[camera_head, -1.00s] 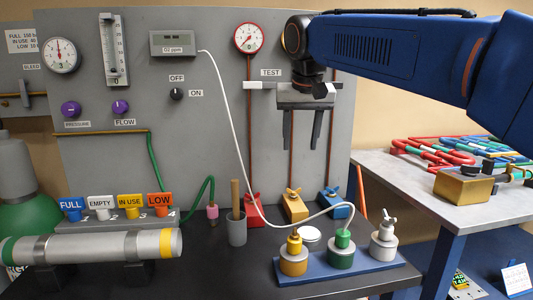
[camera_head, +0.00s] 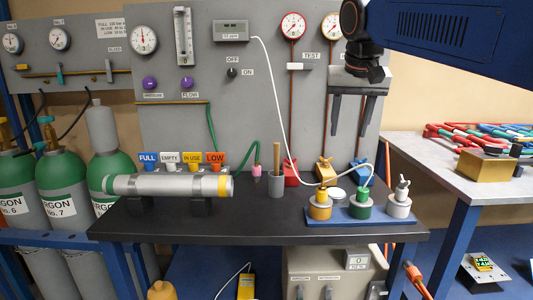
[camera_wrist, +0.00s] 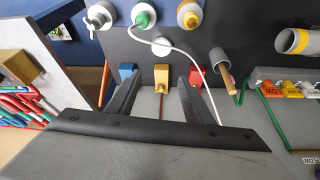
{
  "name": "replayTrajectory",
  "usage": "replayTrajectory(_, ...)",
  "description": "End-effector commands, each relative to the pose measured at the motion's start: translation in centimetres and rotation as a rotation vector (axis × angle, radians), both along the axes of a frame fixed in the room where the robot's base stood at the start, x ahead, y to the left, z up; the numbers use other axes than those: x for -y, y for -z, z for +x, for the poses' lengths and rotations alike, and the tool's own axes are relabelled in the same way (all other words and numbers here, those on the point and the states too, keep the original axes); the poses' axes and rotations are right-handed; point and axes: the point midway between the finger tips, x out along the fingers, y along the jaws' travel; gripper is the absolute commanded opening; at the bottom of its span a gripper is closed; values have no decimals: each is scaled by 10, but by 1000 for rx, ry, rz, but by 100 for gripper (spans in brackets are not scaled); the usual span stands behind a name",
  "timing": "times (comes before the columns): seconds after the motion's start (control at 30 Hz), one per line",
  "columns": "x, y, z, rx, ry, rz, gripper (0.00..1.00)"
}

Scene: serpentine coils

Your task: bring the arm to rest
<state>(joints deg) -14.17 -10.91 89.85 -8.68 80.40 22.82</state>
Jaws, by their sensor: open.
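My gripper (camera_head: 352,118) hangs at the upper right in the head view, with its two dark fingers apart and nothing between them. It is in front of the grey panel (camera_head: 270,110), above the black bench (camera_head: 270,213). In the wrist view my gripper (camera_wrist: 158,88) also shows its fingers spread and empty. My blue arm reaches in from the upper right corner in the head view.
A blue tray (camera_head: 335,221) with yellow, green and white-topped fittings stands below the gripper. A silver cylinder (camera_head: 170,185) lies on the bench's left. A side table (camera_head: 450,180) with coloured coils and a gold block (camera_head: 487,166) is at right. Argon bottles (camera_head: 65,180) stand at left.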

Motion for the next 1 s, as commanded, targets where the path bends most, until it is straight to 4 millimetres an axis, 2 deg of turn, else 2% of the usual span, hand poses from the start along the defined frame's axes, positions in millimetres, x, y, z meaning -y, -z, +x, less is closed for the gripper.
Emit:
replayTrajectory(0.27,12,18,-21,0,-16,0,47)
replayTrajectory(0.57,32,56,-61,-1,-44,-1,47)
replayTrajectory(0.67,40,78,-82,0,-57,0,47)
replayTrajectory(0.77,52,108,-110,1,-74,-1,47)
replayTrajectory(1.0,72,195,-183,8,-114,0,47)
